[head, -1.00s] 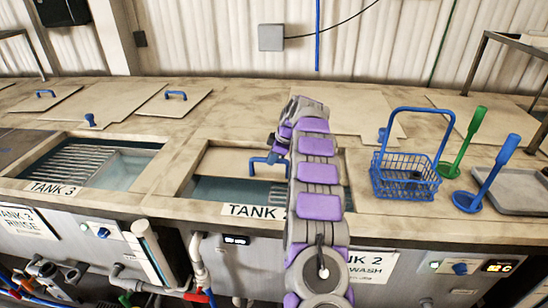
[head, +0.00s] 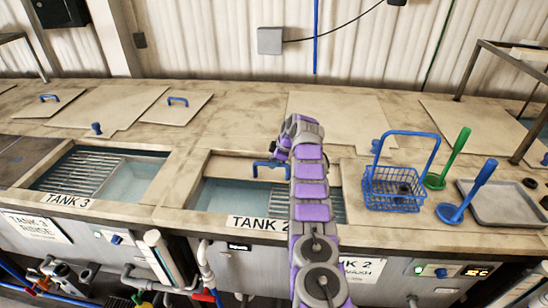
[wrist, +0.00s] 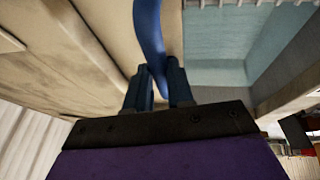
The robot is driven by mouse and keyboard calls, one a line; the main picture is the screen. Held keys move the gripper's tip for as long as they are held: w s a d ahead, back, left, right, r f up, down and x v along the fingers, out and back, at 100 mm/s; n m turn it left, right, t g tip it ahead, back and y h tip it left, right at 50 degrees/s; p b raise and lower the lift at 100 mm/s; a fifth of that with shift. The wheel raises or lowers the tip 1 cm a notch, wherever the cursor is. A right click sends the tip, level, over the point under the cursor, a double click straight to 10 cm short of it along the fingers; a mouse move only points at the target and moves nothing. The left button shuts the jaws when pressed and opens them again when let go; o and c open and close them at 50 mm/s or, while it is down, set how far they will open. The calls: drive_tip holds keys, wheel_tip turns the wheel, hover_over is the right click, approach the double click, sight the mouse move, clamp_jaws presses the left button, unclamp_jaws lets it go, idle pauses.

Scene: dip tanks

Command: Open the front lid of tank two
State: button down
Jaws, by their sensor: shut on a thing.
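The front lid of tank two (head: 235,167) is a beige panel, tilted up at the back of the tank's front opening. Water and a slatted rack show in front of it. Its blue handle (head: 262,164) faces the front, partly hidden by my arm. My gripper (head: 281,153) is at the handle's right part. In the wrist view, the fingers of my gripper (wrist: 158,88) are closed on the blue handle (wrist: 149,35), with the beige lid surface (wrist: 105,30) to the left and water to the right. The lid's right part is hidden behind my arm.
A blue wire basket (head: 396,190) stands right of the opening, beside a green tool (head: 450,158), a blue tool (head: 470,190) and a grey tray (head: 505,203). Tank three's opening (head: 90,175) is uncovered at left. Another flat lid (head: 335,118) lies behind.

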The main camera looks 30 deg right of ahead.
drive_tip(key=shift+a, duration=0.15)
drive_tip(key=c, duration=1)
unclamp_jaws()
drive_tip(key=shift+s+r, duration=0.1)
drive_tip(key=shift+r, duration=0.15)
drive_tip(key=v, duration=1.6)
drive_tip(key=shift+r, duration=0.3)
